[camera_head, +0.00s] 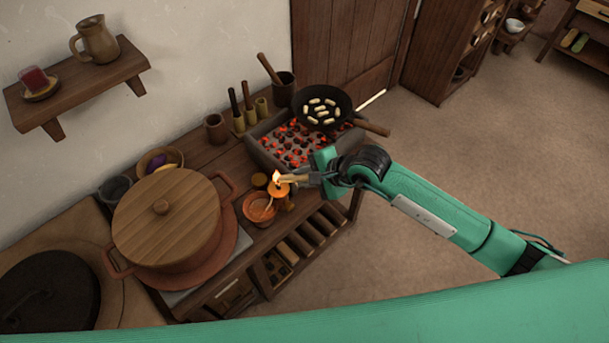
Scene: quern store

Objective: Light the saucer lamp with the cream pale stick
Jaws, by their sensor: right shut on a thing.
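My right gripper (312,178) comes in from the right over the bench and is shut on the cream pale stick (293,178). The stick points left, and a small bright flame shows at its far end. Just below the flame is a small orange vessel (278,189), brightly lit. The orange saucer lamp (255,212) sits on the bench just left of and below the flame, with a pale thin piece in it. I see no separate flame on the saucer. My left gripper is not in view.
A large lidded pot (165,215) stands left of the saucer. Behind the gripper is a brazier of glowing coals (290,146) with a frying pan (322,105) over it. Small jars and a brown cup (215,128) stand at the back. Open floor lies right.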

